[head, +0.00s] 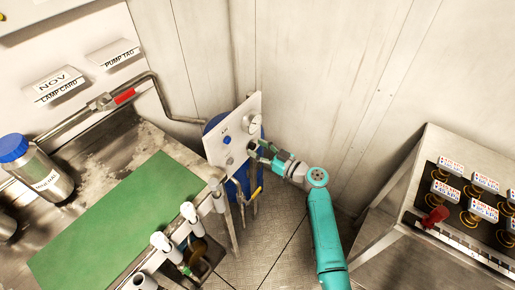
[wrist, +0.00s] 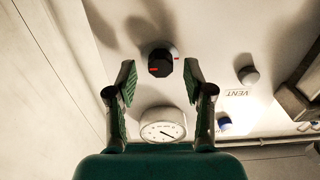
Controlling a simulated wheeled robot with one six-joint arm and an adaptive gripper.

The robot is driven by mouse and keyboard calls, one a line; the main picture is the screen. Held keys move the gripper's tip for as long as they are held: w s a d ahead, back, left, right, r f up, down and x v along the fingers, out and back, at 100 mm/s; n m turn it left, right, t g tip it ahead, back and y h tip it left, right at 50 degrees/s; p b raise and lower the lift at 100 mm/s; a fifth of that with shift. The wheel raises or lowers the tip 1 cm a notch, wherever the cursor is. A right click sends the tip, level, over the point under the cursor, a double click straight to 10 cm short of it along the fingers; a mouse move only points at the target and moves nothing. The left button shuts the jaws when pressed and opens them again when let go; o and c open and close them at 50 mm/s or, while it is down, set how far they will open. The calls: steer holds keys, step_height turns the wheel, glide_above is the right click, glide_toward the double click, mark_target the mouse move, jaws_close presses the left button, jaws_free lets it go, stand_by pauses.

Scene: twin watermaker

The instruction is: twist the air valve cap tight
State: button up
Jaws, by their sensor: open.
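A white panel (head: 213,146) stands upright by the wall and carries several fittings. A round black knob (wrist: 160,62) with a red mark on it sits on the panel, and a second red mark is on the panel beside it. In the head view my gripper (head: 262,152) is at the panel's right part and hides the knob.
A dial gauge (wrist: 163,124), a grey knob (wrist: 248,75) by a "VENT" label and a blue cap (wrist: 223,124) are near the black knob. A blue tank (head: 240,188) is behind the panel. A steel bench (head: 98,150) stands left, a button console (head: 440,195) right.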

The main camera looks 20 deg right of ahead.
steer(key=shift+w+a, duration=0.2)
steer(key=shift+w, duration=0.05)
jaws_close()
